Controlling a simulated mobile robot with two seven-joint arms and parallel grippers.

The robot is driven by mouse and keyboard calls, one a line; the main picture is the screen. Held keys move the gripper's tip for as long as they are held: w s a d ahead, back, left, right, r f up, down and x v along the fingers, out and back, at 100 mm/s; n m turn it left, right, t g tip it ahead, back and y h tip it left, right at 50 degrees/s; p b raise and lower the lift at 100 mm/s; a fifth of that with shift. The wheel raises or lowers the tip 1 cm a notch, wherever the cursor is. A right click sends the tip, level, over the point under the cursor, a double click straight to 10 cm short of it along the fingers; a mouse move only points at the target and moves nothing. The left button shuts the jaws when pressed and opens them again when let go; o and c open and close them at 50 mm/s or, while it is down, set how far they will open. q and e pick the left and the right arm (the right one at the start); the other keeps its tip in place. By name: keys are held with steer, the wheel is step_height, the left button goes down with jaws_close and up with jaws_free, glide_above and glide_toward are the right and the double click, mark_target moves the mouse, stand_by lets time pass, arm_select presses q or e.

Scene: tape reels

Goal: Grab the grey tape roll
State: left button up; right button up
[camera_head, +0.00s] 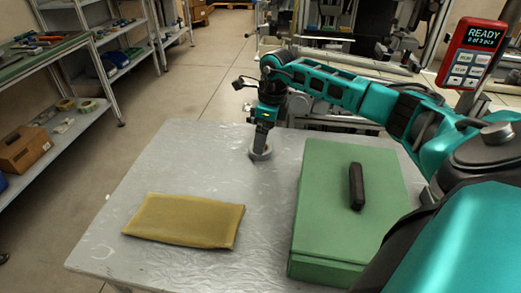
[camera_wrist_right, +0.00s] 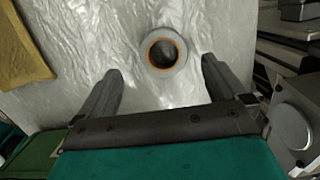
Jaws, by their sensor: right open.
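The grey tape roll (camera_head: 261,152) lies flat on the grey table near its far side. In the right wrist view the roll (camera_wrist_right: 181,62) shows as a grey ring with an orange-brown inner core. My right gripper (camera_head: 261,143) points down at the roll from above, and its tips overlap the roll in the head view. In the wrist view the two fingers (camera_wrist_right: 159,82) are spread apart, with the roll just beyond the gap between their tips. Nothing is between the fingers. My left gripper is not in view.
A green box (camera_head: 312,205) with a dark handle (camera_head: 356,187) stands at the table's right. A yellow-brown padded envelope (camera_head: 185,220) lies at the front left. The table (camera_head: 180,165) between envelope and roll is clear. A shelf (camera_head: 75,130) stands on the left.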

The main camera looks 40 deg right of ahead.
steer(key=f, duration=0.2)
steer(key=w+f, duration=0.1)
steer(key=f, duration=0.1)
steer(key=shift+f, duration=0.15)
steer(key=shift+c, duration=0.3)
steer(key=c, duration=1.1)
steer(key=shift+o, duration=0.2)
